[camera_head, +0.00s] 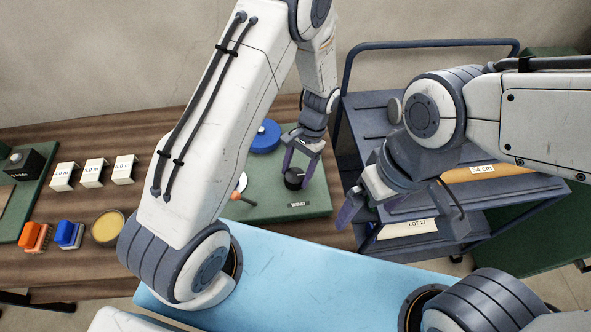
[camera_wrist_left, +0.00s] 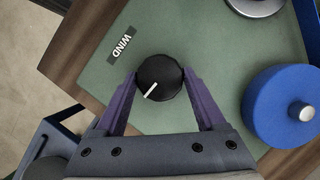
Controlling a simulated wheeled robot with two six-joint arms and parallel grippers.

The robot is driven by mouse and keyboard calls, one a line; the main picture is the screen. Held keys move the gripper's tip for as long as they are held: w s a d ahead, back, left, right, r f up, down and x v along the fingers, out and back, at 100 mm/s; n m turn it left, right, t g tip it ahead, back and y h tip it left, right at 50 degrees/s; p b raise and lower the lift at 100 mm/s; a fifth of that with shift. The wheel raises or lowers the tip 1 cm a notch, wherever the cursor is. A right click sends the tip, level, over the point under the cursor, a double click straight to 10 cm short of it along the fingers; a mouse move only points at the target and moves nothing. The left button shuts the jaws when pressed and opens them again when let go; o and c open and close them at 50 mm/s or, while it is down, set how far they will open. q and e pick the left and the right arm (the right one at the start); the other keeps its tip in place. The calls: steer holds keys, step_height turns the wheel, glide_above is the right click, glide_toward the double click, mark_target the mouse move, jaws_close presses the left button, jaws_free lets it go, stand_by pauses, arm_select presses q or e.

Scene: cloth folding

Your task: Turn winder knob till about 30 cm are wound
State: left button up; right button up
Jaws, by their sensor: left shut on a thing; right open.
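The black winder knob (camera_wrist_left: 160,78) with a white pointer line sits on a green board (camera_head: 262,205) beside a label reading WIND (camera_wrist_left: 122,46). In the left wrist view its pointer aims down and to the left. My left gripper (camera_head: 295,177) is shut on the knob, one purple finger on each side. A blue spool (camera_wrist_left: 287,106) with a metal hub stands on the board; it also shows in the head view (camera_head: 265,137). My right gripper (camera_head: 362,222) is open and empty, to the right of the board near the cart.
A dark cart (camera_head: 366,118) stands at the right, with tags reading 54 cm (camera_head: 482,169) and LOT 27 (camera_head: 407,229). White labelled blocks (camera_head: 94,173), an orange clip-like item (camera_head: 35,237), a blue one (camera_head: 70,235) and a round yellow dish (camera_head: 108,228) lie on the wooden table at left.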

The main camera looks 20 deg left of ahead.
arm_select(q)
steer(key=m+t+y, duration=0.1)
steer(key=m, duration=0.2)
steer(key=shift+d+m, duration=0.1)
steer(key=shift+m, duration=0.3)
steer(key=m, duration=0.2)
steer(key=shift+s+m+t+y, duration=0.15)
steer(key=shift+m+t+y, duration=0.25)
steer(key=m, duration=0.2)
steer(key=m+t+y+b, duration=0.1)
steer(key=m, duration=0.1)
steer(key=shift+m+t, duration=0.3)
steer(key=shift+m, duration=0.1)
steer(key=shift+s, duration=0.1)
steer(key=o, duration=1.3)
steer(key=shift+o, duration=0.2)
steer(key=v, duration=1)
steer(key=shift+r, duration=0.3)
